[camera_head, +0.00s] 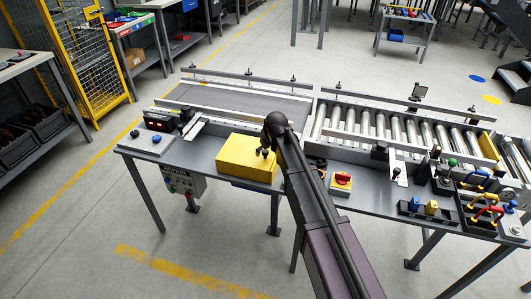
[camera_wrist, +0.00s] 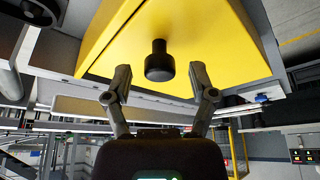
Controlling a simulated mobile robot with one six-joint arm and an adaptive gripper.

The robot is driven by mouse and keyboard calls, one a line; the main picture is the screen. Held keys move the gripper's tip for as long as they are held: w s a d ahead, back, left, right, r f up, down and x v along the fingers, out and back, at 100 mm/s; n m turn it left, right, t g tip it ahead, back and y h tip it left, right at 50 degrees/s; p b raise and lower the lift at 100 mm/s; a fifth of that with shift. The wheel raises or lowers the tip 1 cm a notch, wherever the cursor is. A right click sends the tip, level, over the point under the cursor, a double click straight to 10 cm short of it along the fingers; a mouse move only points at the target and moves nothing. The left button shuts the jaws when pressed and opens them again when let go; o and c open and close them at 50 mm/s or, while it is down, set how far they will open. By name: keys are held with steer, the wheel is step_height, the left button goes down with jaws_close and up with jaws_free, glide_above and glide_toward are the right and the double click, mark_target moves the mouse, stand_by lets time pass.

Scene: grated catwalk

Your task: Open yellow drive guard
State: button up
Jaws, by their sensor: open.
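The yellow drive guard (camera_head: 245,158) is a box-shaped cover at the front middle of the grey bench, and it looks closed. In the wrist view the guard (camera_wrist: 205,40) fills the upper middle. A black knob (camera_wrist: 159,62) stands out from its face. My gripper (camera_wrist: 161,82) is open, with one finger on each side of the knob and a little below it; I see no contact. In the head view my arm covers the guard's right end, and my gripper (camera_head: 266,150) is small and dark in front of it.
A roller conveyor (camera_head: 400,130) and a belt (camera_head: 240,100) lie behind. Padlocks (camera_head: 485,198) stand at the bench's right end. A control box (camera_head: 180,182) hangs below the front edge. The floor in front is clear.

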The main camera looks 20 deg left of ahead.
jaws_close()
stand_by(0.3)
steer(key=shift+w+a, duration=0.1)
